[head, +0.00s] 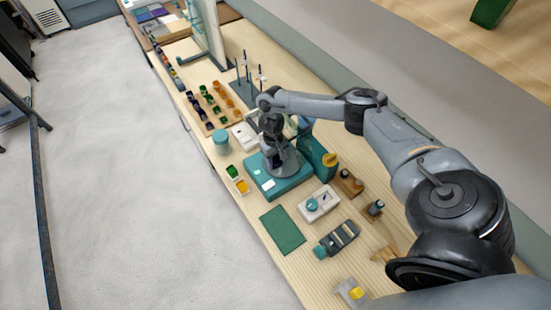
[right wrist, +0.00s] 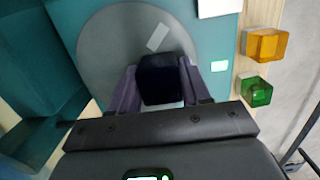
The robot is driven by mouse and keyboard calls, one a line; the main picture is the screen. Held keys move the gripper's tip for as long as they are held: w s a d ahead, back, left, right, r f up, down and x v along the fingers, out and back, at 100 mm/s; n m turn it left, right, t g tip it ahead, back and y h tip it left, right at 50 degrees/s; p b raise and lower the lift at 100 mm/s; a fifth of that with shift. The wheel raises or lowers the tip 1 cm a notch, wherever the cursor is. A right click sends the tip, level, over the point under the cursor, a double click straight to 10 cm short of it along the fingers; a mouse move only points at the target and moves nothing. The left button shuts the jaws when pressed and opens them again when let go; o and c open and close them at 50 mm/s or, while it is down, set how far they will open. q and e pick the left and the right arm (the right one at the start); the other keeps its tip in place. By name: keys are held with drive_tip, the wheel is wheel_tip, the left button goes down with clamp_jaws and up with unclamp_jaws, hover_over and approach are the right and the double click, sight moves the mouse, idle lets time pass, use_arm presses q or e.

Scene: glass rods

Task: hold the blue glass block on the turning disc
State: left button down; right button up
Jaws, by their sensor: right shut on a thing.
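The turning disc (right wrist: 102,48) is a round grey plate set in a teal machine (head: 286,187). My right gripper (head: 273,166) is over the disc in the head view, reaching down from above. In the right wrist view, my right gripper (right wrist: 160,82) is shut on the dark blue glass block (right wrist: 162,80), one finger on each side. The block is at the disc's surface; whether it touches the disc cannot be told. In the head view the block is hidden by the gripper. My left gripper is in neither view.
A green block (right wrist: 256,92) and an amber block (right wrist: 264,45) lie beside the machine. A teal housing (head: 318,158) rises behind the disc. A green mat (head: 282,230) lies in front, and a rack of coloured blocks (head: 214,108) stands farther back.

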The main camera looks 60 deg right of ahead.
use_arm(q)
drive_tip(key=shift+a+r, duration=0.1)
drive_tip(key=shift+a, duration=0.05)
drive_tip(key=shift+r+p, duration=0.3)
drive_tip(key=shift+p, duration=0.05)
idle(0.8)
idle(0.5)
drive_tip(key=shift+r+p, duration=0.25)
drive_tip(key=shift+p, duration=0.05)
idle(0.6)
idle(0.5)
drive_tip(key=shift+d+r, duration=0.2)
idle(0.5)
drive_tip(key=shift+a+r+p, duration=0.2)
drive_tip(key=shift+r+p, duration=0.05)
drive_tip(key=shift+p, duration=0.2)
idle(0.3)
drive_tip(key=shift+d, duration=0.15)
idle(0.5)
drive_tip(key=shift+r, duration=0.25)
idle(0.5)
